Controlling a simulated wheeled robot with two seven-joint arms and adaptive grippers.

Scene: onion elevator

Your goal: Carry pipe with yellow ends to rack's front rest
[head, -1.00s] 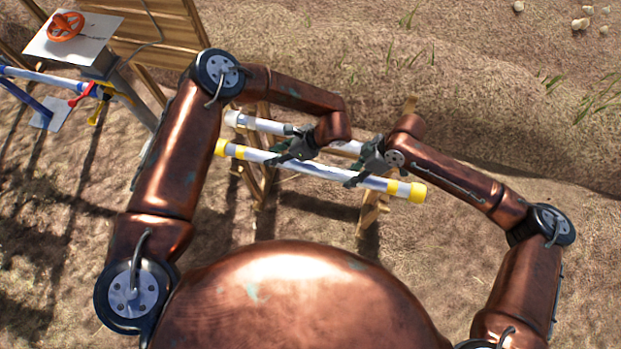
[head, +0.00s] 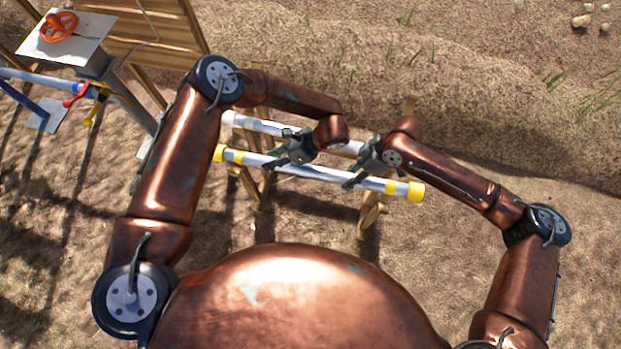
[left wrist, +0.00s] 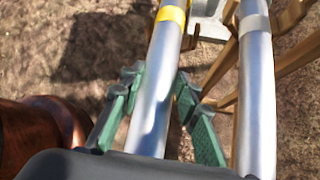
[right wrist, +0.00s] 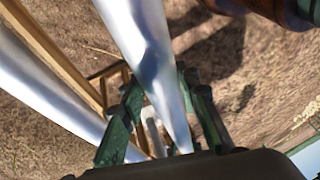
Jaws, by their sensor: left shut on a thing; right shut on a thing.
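The pipe with yellow ends (head: 325,172) is a pale metal tube with yellow bands. It lies nearly level across the head view, its right end slightly lower in the picture. My left gripper (head: 280,160) is shut on it left of its middle; the left wrist view shows the pipe (left wrist: 158,85) between the green fingers. My right gripper (head: 356,178) is shut on it nearer the right yellow end (head: 416,192). The wooden rack (head: 371,214) is beneath and behind, partly hidden by my arms and the pipes. I cannot tell whether the held pipe touches its front rest.
A second pipe with pale ends (head: 258,125) lies behind, roughly parallel, and also shows in the left wrist view (left wrist: 257,90). At upper left stand a box with an orange handwheel (head: 58,26), a blue-white pipe and a wooden panel (head: 150,35). Bare ground lies right.

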